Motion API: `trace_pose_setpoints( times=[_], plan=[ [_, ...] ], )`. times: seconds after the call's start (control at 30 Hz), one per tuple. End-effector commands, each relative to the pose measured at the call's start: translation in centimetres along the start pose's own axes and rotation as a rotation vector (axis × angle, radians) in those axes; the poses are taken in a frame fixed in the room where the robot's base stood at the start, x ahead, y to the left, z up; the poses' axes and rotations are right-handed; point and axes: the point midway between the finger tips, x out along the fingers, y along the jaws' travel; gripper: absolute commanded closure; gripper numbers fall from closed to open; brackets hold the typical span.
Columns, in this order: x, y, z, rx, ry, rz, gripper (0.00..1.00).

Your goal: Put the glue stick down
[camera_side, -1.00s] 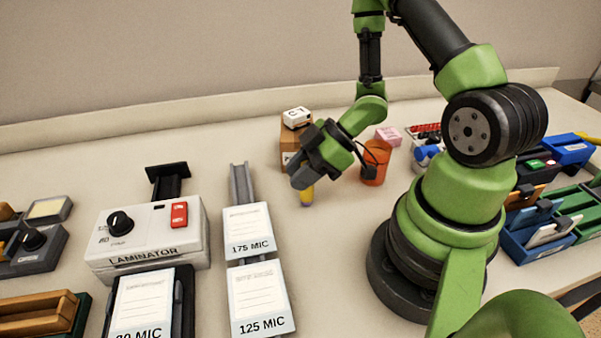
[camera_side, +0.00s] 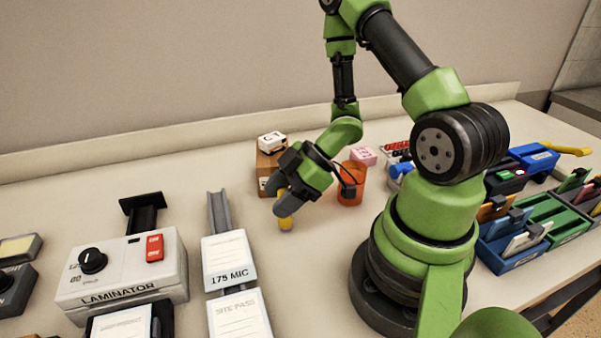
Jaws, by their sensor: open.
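The glue stick (camera_side: 286,223) is a small yellow cylinder with a purplish lower end. It stands about upright on the pale tabletop, left of the orange cup. My gripper (camera_side: 285,197) is open and tilted down at its upper part, with grey fingertips beside and in front of it. The fingers hide the top of the glue stick. I cannot tell whether a finger still touches it.
An orange cup (camera_side: 351,190) stands close to the right of my gripper. A brown box (camera_side: 265,172) with a white block (camera_side: 272,142) on top is just behind. The laminator (camera_side: 125,268) and the 175 MIC holder (camera_side: 228,260) are at left. Tabletop in front is clear.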

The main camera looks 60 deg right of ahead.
Motion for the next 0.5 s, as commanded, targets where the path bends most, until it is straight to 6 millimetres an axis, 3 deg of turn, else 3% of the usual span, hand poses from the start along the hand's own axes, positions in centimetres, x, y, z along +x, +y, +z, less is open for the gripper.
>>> trace_pose_setpoints(
  times=[0.3,0.5],
  plan=[
    [-6.3,0.2,0.0,0.0,0.0,0.012,0.49],
    [-9.2,0.1,0.0,-0.001,0.0,0.01,0.49]
  ],
)
